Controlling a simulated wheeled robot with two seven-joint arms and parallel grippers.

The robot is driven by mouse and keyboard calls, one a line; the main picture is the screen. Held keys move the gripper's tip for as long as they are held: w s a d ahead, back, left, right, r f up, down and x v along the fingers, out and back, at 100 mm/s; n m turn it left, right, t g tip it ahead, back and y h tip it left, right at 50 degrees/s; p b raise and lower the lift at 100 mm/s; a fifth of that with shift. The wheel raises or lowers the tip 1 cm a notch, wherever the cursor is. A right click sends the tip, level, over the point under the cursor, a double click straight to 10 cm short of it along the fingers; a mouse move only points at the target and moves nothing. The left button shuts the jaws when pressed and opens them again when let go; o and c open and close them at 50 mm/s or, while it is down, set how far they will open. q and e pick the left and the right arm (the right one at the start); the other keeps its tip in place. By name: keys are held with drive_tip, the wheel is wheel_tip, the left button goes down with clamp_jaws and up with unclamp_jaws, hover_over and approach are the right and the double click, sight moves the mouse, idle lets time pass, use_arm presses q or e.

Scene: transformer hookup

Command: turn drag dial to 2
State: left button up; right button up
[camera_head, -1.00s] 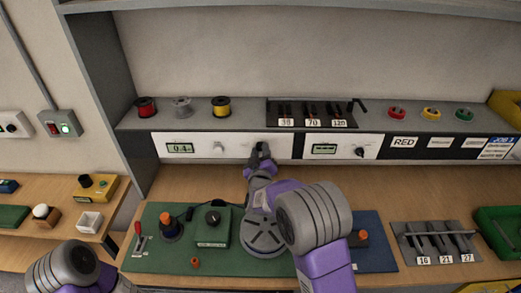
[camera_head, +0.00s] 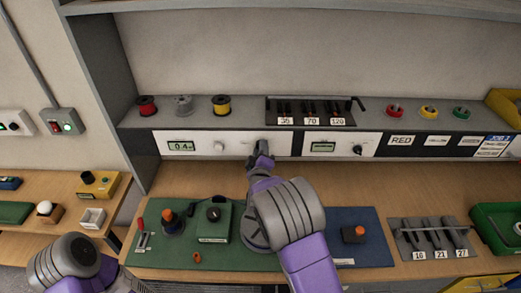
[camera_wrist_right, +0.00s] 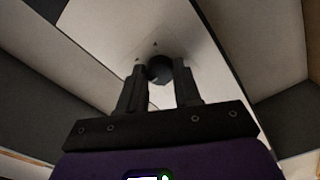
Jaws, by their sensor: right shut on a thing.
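My right gripper (camera_head: 262,148) reaches up to the white front panel (camera_head: 195,147) below the shelf. Its fingers are shut on a dark round dial (camera_wrist_right: 160,69), which shows between the fingertips in the right wrist view. In the head view the gripper covers this dial, and its markings cannot be read. The same panel carries a display (camera_head: 181,146) that seems to read 0.4, and a pale knob (camera_head: 219,146) left of the gripper. My left gripper is out of view; only part of my left arm shows at the lower left.
A second panel with a display (camera_head: 323,147) and a black knob (camera_head: 357,150) is to the right. Spools, including a yellow one (camera_head: 221,105), stand on the shelf above.

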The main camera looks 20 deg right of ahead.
drive_tip(key=o, duration=1.1)
drive_tip(key=shift+c, duration=0.2)
drive_tip(key=v, duration=0.7)
drive_tip(key=shift+s, duration=0.3)
drive_tip(key=shift+a, duration=0.1)
